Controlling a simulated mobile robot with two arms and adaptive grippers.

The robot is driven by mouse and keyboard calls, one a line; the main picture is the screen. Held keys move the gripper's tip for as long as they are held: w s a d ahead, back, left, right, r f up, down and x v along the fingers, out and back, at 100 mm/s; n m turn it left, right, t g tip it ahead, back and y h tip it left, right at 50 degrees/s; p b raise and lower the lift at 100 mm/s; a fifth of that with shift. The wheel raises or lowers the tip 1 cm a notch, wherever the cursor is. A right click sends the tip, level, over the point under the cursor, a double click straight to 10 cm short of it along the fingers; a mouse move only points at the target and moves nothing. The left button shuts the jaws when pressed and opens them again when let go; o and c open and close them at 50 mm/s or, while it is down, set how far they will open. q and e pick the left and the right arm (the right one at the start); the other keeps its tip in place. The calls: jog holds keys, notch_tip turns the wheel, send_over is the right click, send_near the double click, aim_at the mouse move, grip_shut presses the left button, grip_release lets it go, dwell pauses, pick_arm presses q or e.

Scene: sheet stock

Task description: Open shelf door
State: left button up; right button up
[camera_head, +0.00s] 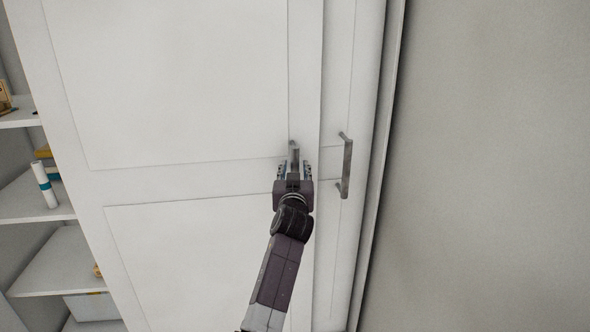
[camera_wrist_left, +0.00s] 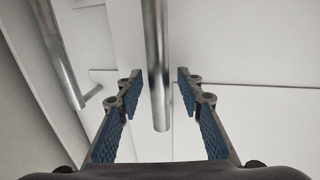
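A large white panelled door (camera_head: 175,80) fills the left and middle of the head view. A short metal bar handle (camera_head: 294,150) stands near its right edge, partly hidden by my gripper. My left gripper (camera_head: 294,168) is at this handle, fingers pointing at the door. In the left wrist view the handle (camera_wrist_left: 157,50) comes down between the two blue-padded fingers of the left gripper (camera_wrist_left: 159,90). The fingers are apart, with a visible gap on each side of the bar. My right gripper is not in view.
A second metal handle (camera_head: 346,168) is on the narrow white panel just right; it also shows in the left wrist view (camera_wrist_left: 62,55). Open shelves (camera_head: 35,198) with a white-and-teal roll (camera_head: 44,185) are at the left. A bare grey wall (camera_head: 490,170) is at the right.

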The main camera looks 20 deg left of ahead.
pick_arm(q)
jog(key=v, duration=0.7)
jog(key=shift+s, duration=0.2)
jog(key=shift+d, duration=0.1)
